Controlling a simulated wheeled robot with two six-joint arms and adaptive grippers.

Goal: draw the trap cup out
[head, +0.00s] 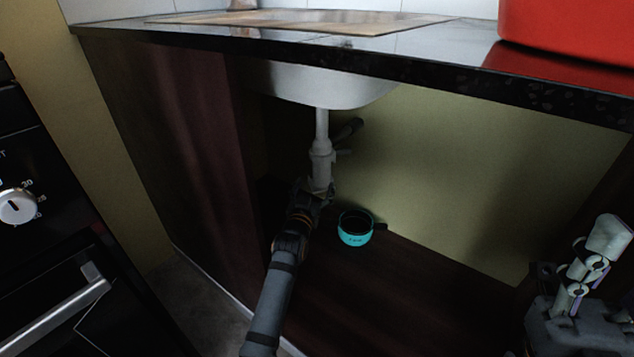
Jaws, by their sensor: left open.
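The white drain trap (321,158) hangs from the steel sink basin (322,88) under the counter. I take its lower part to be the trap cup (321,182), which is partly hidden behind my gripper. My left gripper (318,192) is open at this lower end, its fingers close to the cup. I cannot tell whether they touch it. My right gripper is not in view.
A teal round pot (355,236) with a dark handle stands on the dark cabinet floor (420,285), right of my gripper. A grey box with pale upright items (590,265) is at the right. The dark side panel (185,150) bounds the left.

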